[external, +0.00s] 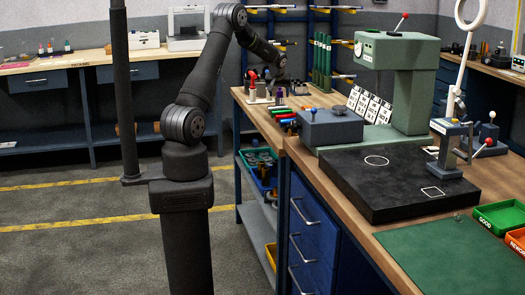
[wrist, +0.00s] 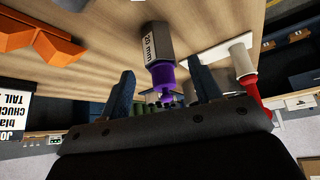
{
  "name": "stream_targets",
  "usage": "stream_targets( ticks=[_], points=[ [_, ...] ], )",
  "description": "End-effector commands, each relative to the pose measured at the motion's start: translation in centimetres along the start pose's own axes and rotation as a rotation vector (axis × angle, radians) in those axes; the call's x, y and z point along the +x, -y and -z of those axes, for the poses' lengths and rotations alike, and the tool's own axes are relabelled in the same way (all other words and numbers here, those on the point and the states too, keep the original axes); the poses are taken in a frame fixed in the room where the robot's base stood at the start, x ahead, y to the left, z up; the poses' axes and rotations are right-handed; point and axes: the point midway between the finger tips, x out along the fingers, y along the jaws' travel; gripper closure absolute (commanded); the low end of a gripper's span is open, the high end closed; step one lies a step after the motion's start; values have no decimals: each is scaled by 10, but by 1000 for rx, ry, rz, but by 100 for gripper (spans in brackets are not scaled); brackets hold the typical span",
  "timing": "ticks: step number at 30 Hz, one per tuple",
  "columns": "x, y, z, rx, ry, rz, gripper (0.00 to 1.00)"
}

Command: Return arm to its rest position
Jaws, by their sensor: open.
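My black arm (external: 205,85) reaches up, then bends down toward the back of the wooden bench. My gripper (wrist: 163,82) is open in the wrist view, with one dark blue finger on each side. A grey hexagonal piece labelled "20 mm" with a purple lower part (wrist: 162,72) shows between the fingers, with a visible gap at each side. In the external view the fingers are small and hard to make out among the items at the bench's back.
A red-handled item with a white cylinder (wrist: 246,82) is close right of the gripper. An orange block (wrist: 38,38) is at left. Green posts (external: 322,62), a grey box (external: 330,127) and a green machine (external: 405,85) stand on the bench. Open floor (external: 75,240) is left.

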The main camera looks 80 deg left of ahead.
Motion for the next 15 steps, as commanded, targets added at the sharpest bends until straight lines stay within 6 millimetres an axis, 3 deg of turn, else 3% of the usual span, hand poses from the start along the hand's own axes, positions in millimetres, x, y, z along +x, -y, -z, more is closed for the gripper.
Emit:
stream_targets(
  ticks=[8, 9, 15],
  points=[
    [48, 0, -3, 0, 2, 0, 42],
    [34, 0, 7, -1, -6, -2, 42],
    [-1, -5, 21, 3, -2, -2, 42]
  ],
)
